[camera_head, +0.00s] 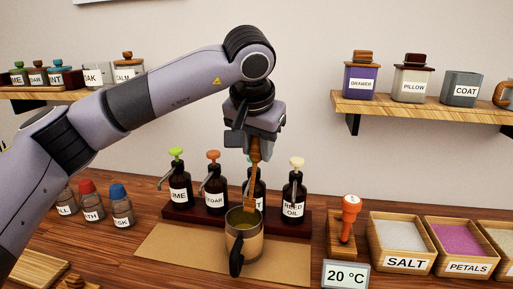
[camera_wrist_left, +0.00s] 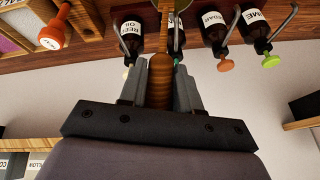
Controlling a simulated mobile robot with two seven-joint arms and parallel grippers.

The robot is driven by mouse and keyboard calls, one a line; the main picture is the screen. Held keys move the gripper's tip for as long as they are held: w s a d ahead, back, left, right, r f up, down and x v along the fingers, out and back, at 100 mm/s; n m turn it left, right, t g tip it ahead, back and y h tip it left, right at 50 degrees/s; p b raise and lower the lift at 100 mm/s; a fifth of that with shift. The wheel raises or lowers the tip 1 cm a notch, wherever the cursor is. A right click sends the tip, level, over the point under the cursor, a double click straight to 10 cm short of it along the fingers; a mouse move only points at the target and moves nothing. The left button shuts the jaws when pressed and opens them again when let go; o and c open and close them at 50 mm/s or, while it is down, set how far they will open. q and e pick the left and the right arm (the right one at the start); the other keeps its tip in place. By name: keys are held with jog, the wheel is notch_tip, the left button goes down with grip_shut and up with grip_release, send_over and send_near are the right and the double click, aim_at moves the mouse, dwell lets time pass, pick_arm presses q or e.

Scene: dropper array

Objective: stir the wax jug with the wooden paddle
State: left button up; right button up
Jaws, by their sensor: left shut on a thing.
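The wax jug (camera_head: 245,243) is a metal cup with a tan band and a dark handle facing front. It stands on a tan mat (camera_head: 180,250), with yellowish wax visible inside. My left gripper (camera_head: 255,148) is above the jug, shut on the wooden paddle (camera_head: 254,170). The paddle hangs down with its lower end inside the jug's mouth; its tip is hidden. In the left wrist view, the paddle's handle (camera_wrist_left: 160,78) sits between the fingers, and part of the jug (camera_wrist_left: 178,5) shows at the top edge. My right gripper is not in view.
Dark pump bottles (camera_head: 179,187) stand on a dark red rack (camera_head: 305,230) just behind the jug. Small capped jars (camera_head: 121,207) stand left. The mat's left part is clear.

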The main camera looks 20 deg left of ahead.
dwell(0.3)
pick_arm(q)
jog(key=shift+r, duration=2.05)
jog(key=shift+f, duration=0.1)
